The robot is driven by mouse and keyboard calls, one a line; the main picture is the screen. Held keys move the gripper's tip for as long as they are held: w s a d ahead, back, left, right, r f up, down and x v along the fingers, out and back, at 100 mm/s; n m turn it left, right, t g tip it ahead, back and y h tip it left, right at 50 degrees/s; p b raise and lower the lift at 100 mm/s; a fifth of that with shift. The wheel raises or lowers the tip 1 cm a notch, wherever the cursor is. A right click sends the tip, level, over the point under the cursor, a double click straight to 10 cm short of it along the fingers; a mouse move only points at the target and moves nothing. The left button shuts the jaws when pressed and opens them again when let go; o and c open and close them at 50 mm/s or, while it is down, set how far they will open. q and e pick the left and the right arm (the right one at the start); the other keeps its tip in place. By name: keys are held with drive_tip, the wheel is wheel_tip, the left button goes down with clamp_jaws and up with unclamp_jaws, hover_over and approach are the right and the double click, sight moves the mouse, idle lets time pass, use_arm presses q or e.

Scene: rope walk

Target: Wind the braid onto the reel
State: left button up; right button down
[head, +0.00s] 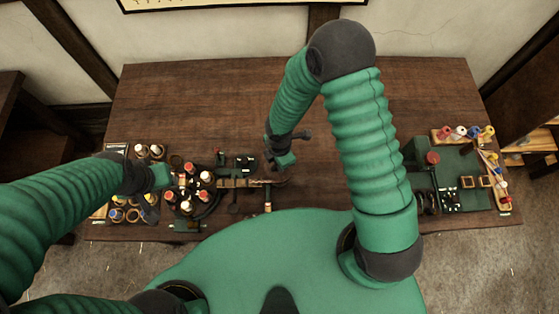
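A dark round braiding device (203,207) with several red- and white-topped bobbins stands at the table's left. A tan strip that looks like the braid (238,183) runs right from it along a narrow dark stand. My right gripper (283,168) hangs down near the strip's right end; its fingers are small and dark, and I cannot tell whether they touch or hold anything. My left gripper (166,178) is just left of the bobbins, its fingers hard to make out. I cannot clearly pick out the reel; dark round parts (427,203) sit on the green unit at right.
The wooden table (190,95) is clear at the back. At right are a green unit (458,165) with a red knob and a wooden rack (462,134) of coloured spools. Bobbins and rings (125,215) stand at the left edge, near my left arm.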

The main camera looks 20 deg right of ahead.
idle(0.5)
drive_tip(key=c, duration=1.8)
unclamp_jaws()
drive_tip(key=o, duration=0.4)
drive_tip(key=shift+w+a, duration=0.15)
drive_tip(key=shift+c, duration=0.2)
wheel_tip(320, 180, up, 17)
drive_tip(key=p, duration=0.1)
drive_tip(key=shift+f+p, duration=0.2)
drive_tip(key=shift+p, duration=0.1)
drive_tip(key=shift+w, duration=0.1)
